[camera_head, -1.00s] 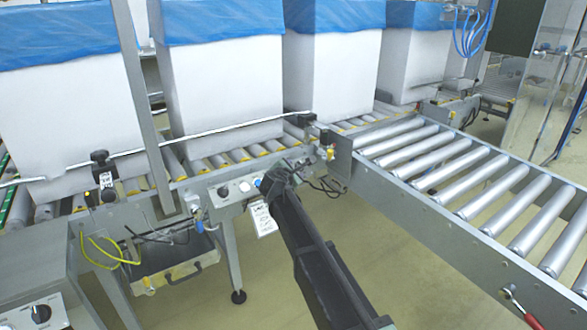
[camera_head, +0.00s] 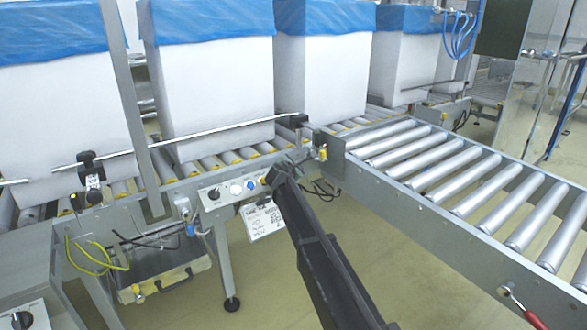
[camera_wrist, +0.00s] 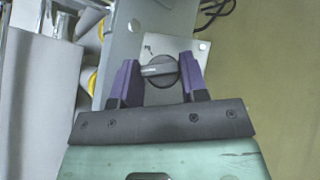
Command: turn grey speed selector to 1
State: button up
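The grey speed selector (camera_wrist: 158,70) is a round dark grey knob with a lighter grey pointer bar lying nearly level in the wrist view. It sits on a pale plate. My gripper (camera_wrist: 159,77) has its two purple fingers on either side of the knob, close to it; the fingers look apart, and I cannot tell whether they touch it. In the head view my gripper (camera_head: 273,178) is at the right end of the control panel (camera_head: 225,190) and hides the knob there.
The panel also carries a black knob (camera_head: 214,193), a white button (camera_head: 236,189) and a blue button (camera_head: 250,185). A printed tag (camera_head: 263,220) hangs below. Another knob (camera_head: 22,320) is on a box at lower left. A roller conveyor (camera_head: 460,190) stands at right; white boxes (camera_head: 215,90) stand behind.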

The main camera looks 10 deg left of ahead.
jog(key=c, duration=0.3)
jog(key=shift+s+d+f+n+t+y+b, duration=0.1)
jog(key=shift+f+n+t+y+b, duration=0.15)
jog(key=shift+n+y+b, duration=0.25)
jog(key=shift+d+f+n+t+y+b, duration=0.1)
jog(key=shift+f+n+t+y+b, duration=0.2)
jog(key=shift+n+b, duration=0.25)
jog(key=n+t+y+b, duration=0.1)
jog(key=n+y, duration=0.1)
jog(key=n, duration=0.1)
jog(key=shift+r+b, duration=0.15)
jog(key=shift+b, duration=0.25)
jog(key=shift+r+n+y, duration=0.25)
jog(key=shift+n+y, duration=0.4)
jog(key=shift+y, duration=0.05)
jog(key=o, duration=0.6)
jog(key=shift+o, duration=0.2)
jog(key=s+d+r+p, duration=0.1)
jog(key=s, duration=0.9)
jog(key=shift+s+d, duration=0.25)
jog(key=shift+s, duration=0.05)
